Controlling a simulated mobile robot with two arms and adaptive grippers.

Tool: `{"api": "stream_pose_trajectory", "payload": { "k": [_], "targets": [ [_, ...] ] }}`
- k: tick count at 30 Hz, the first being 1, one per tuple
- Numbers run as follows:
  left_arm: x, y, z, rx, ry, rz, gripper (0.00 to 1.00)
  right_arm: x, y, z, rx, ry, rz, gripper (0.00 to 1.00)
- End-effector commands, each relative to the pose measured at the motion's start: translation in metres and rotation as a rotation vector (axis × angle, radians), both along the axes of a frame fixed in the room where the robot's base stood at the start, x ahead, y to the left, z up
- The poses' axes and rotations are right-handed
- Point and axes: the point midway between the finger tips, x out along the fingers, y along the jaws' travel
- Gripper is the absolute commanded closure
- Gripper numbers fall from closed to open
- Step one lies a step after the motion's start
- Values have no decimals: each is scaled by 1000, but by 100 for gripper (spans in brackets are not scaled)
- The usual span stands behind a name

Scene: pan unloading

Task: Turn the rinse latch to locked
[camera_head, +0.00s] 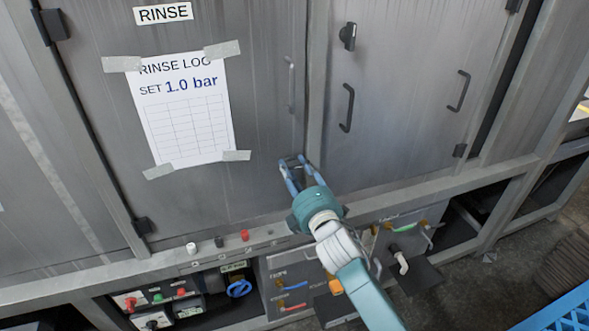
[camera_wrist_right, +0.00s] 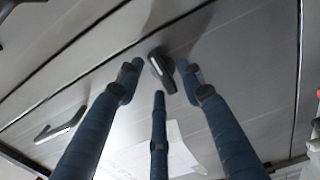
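The rinse door is the grey panel under the RINSE sign (camera_head: 163,13), with a taped log sheet (camera_head: 182,110) on it. My right gripper (camera_head: 297,165) is at the lower right edge of this door, in front of the seam. In the right wrist view, a dark latch (camera_wrist_right: 163,74) shows between the tips of my right gripper (camera_wrist_right: 160,80). The fingers are spread around it and open; contact cannot be told. In the head view the gripper mostly hides this latch. Its lever slants slightly in the wrist view. My left gripper is not in view.
The rinse door handle (camera_head: 291,84) is above the gripper. The neighbouring door has a black latch (camera_head: 348,36) and two dark handles (camera_head: 347,108). Below runs a ledge with small knobs (camera_head: 244,235), above shelves of equipment. A blue crate (camera_head: 570,315) is at lower right.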

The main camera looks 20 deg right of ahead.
Motion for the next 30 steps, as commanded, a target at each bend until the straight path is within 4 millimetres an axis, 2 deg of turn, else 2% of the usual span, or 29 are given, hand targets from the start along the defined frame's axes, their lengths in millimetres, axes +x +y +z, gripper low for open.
{"api": "stream_pose_trajectory", "payload": {
  "k": [6, 8, 12, 23, 30],
  "targets": [
    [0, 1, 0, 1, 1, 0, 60, 0, 0, 0, 0, 0, 0, 62],
    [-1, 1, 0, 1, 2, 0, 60, 0, 0, 0, 0, 0, 0, 72],
    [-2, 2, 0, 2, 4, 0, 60, 0, 0, 0, 0, 1, 0, 100],
    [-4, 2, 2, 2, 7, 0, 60, 0, 0, 0, -30, 1, 0, 100],
    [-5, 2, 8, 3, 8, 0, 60, 0, 0, 0, -157, -3, 0, 100]
  ]
}}
